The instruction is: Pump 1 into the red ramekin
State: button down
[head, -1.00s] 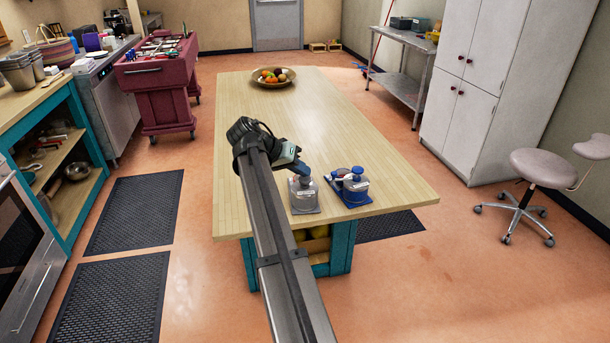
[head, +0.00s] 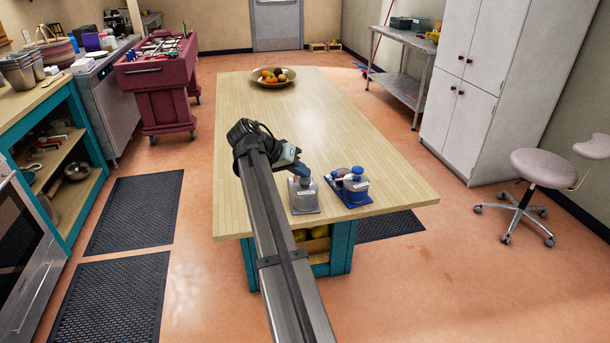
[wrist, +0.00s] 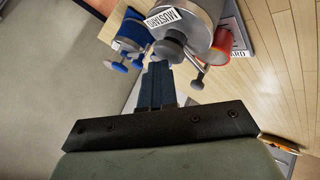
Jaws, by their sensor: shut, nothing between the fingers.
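The metal mustard dispenser (head: 304,198) stands near the table's front edge; its lettered label and dark round pump knob (wrist: 170,50) show in the wrist view.
A fruit bowl (head: 273,77) is at the table's far end. The table's middle (head: 320,125) is clear.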

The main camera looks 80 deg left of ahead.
aim_at(301, 180)
jog(key=shift+r, duration=1.45)
notch_tip(301, 180, up, 6)
dwell(0.9)
